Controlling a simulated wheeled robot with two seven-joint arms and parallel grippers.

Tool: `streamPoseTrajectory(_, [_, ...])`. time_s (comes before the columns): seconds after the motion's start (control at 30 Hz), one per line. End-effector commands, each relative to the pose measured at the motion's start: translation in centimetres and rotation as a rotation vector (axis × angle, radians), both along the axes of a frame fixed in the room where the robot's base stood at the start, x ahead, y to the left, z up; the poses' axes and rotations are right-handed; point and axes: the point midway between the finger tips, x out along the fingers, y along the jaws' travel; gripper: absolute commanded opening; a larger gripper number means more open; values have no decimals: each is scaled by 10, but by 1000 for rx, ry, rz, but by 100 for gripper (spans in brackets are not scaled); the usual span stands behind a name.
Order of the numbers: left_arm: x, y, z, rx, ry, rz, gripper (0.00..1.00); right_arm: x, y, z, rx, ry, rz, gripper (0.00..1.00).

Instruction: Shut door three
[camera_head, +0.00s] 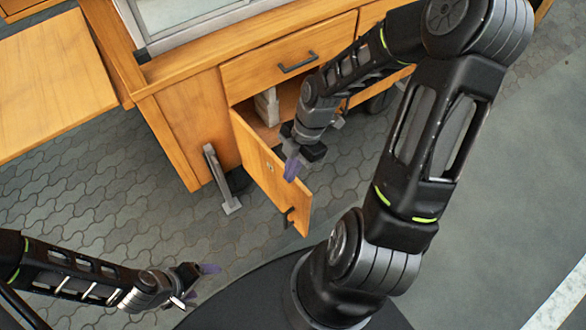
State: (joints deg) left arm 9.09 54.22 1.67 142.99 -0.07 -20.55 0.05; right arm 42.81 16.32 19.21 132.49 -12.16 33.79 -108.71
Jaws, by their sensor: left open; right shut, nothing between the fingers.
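A wooden cabinet door (262,178) stands swung open below a closed drawer (290,62). It has a dark handle (287,217) near its free edge and a small mark on its face too small to read, so I cannot tell its number. My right gripper (291,170) is shut and empty at the open door's upper edge, on the cabinet-opening side; I cannot tell whether it touches the door. My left gripper (200,281) is open and empty, low at the left, apart from the door. My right arm hides part of the cabinet front.
Inside the opening there is a pale stacked object (267,106). A grey metal foot (222,180) stands on the paved floor left of the door. A wooden table (55,80) is at the upper left. The floor between the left gripper and the door is clear.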

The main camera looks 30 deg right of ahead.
Motion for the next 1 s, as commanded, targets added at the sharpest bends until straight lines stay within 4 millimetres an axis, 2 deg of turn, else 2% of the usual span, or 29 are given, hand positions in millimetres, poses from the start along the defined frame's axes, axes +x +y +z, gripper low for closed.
streamPoseTrajectory(0.4, [0,0,-19,0,0,-1,78,-3,28,-79,3,3,3,0])
streamPoseTrajectory(0.5, [0,0,-11,0,0,-1,78,0,8,-74,-1,0,-7,0])
streamPoseTrajectory(0.63, [0,0,-8,0,-1,-1,78,1,-7,-74,-1,-1,-4,0])
streamPoseTrajectory(1.0, [0,0,-8,0,0,0,78,1,-14,-75,0,0,-1,0])
